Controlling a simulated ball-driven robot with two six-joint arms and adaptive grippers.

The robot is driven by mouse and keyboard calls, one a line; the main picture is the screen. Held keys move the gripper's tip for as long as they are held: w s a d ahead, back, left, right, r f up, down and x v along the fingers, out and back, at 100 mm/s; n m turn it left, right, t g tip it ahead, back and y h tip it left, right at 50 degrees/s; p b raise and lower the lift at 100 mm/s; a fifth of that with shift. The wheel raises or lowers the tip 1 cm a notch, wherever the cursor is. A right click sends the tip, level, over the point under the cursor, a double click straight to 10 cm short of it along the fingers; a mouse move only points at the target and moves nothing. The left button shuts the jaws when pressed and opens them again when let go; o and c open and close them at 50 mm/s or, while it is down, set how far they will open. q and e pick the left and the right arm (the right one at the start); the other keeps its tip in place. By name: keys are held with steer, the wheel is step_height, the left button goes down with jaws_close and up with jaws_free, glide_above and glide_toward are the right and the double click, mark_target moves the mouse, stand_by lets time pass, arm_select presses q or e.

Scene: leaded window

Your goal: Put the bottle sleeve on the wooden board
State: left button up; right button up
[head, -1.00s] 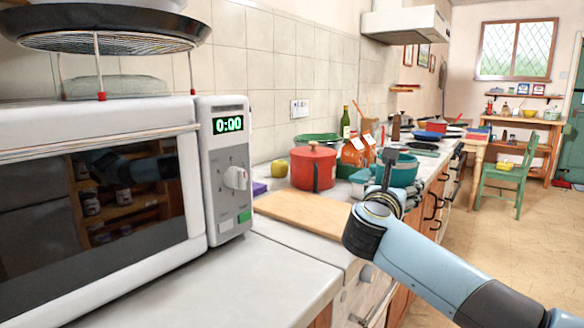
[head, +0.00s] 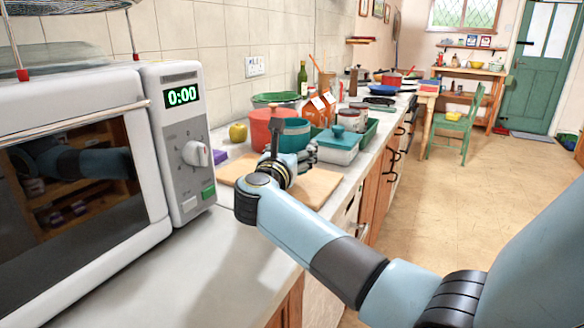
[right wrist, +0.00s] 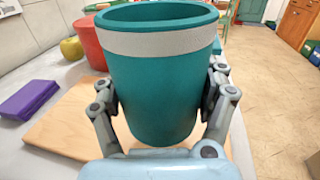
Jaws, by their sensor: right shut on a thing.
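The bottle sleeve (head: 296,132) is a teal, open-topped cylinder with a pale grey band near its rim. My right gripper (head: 294,160) is shut on it; in the right wrist view a finger presses each side of the sleeve (right wrist: 155,95), which stands about upright. The wooden board (head: 318,189) lies flat on the counter beside the microwave. The sleeve and gripper are over the board in the head view, and the board (right wrist: 62,128) shows behind and left of the sleeve in the right wrist view. Whether the sleeve's bottom touches it is hidden. My left gripper is out of view.
A microwave (head: 186,150) stands at the left. A red pot (head: 260,125), a yellow apple (head: 238,133) and a purple box (right wrist: 34,98) are behind the board. A teal-lidded container (head: 340,146) stands to its right. The near counter is clear.

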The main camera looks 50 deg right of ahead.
steer(key=shift+f, duration=1.9)
steer(key=shift+f, duration=0.1)
steer(key=o, duration=1.2)
steer(key=b+v, duration=0.1)
steer(key=v, duration=0.9)
steer(key=shift+s+a+b, duration=0.2)
steer(key=shift+a+b, duration=0.1)
steer(key=shift+a, duration=0.05)
steer(key=shift+s+a, duration=0.3)
steer(key=shift+a, duration=0.25)
